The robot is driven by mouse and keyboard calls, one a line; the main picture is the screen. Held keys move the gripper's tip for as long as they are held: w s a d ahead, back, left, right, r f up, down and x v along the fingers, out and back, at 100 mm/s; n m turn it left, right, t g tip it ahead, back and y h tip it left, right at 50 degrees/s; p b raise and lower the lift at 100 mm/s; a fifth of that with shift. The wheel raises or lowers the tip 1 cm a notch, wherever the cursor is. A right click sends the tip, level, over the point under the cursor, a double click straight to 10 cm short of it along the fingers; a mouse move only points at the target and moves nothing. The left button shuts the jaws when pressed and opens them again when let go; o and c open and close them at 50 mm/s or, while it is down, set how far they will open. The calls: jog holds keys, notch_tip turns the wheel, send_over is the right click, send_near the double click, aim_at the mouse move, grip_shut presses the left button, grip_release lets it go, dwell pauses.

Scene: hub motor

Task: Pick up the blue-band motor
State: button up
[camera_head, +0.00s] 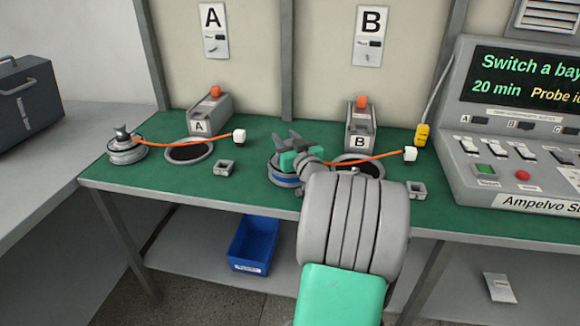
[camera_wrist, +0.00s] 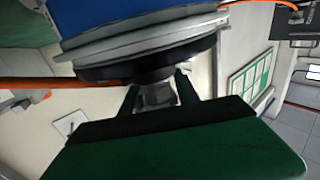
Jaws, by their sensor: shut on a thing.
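The blue-band motor (camera_head: 284,180) is a round grey hub with a blue ring, at the middle of the green bench in the head view. My gripper (camera_head: 288,148) is over it and partly hides its top. In the wrist view the motor's blue body (camera_wrist: 135,18) fills the top, with a dark rim below it. My gripper's two dark fingers (camera_wrist: 158,94) are shut on its grey shaft there. Whether the motor touches the bench is hard to tell. An orange lead (camera_head: 365,158) runs right to a white plug (camera_head: 410,154).
A second motor (camera_head: 126,148) with an orange lead sits at the bench's left. Clamp stands A (camera_head: 208,116) and B (camera_head: 360,128) stand behind, each by a round dark-centred ring. A console (camera_head: 520,140) and a yellow probe (camera_head: 422,135) are right. A blue bin (camera_head: 254,243) is below.

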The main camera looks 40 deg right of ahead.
grip_shut()
jog(key=shift+r, duration=0.25)
jog(key=shift+r, duration=0.1)
